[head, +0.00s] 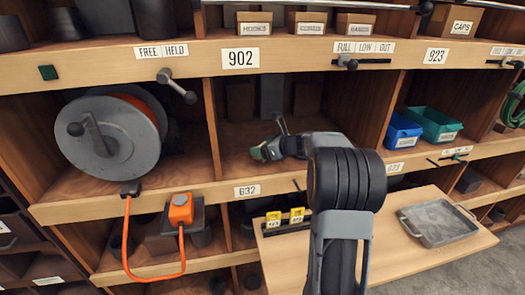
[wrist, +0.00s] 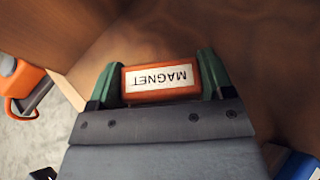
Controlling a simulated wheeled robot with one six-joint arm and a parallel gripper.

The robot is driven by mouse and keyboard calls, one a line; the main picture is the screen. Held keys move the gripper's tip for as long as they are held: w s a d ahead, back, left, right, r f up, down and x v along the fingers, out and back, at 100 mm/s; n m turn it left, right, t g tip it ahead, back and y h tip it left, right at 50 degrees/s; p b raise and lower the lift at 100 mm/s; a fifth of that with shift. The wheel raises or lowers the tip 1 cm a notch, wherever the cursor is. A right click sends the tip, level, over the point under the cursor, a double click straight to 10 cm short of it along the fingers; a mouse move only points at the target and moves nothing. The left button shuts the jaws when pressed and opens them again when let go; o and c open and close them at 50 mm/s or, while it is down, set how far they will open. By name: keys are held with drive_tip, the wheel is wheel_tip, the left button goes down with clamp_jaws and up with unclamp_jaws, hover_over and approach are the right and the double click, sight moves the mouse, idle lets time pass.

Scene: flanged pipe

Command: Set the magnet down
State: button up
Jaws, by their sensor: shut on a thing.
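The magnet (wrist: 162,84) is an orange block with a white label reading MAGNET, upside down in the wrist view. My gripper (wrist: 160,76) is shut on it, with a green finger at each side. In the head view my gripper (head: 259,152) reaches into the open middle compartment above the 632 label (head: 247,190). The magnet cannot be made out in that view. Brown wooden surfaces lie beyond it in the wrist view. I cannot tell whether the magnet touches the shelf floor.
A cable reel (head: 115,150) fills the left compartment behind a wooden divider (head: 212,130). A blue bin (head: 402,130) and a teal bin (head: 436,124) stand on the right. A grey tray (head: 438,222) lies on the pull-out board (head: 300,262) below. The compartment floor around my gripper looks clear.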

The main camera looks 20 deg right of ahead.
drive_tip(key=shift+f, duration=0.5)
drive_tip(key=shift+f, duration=0.1)
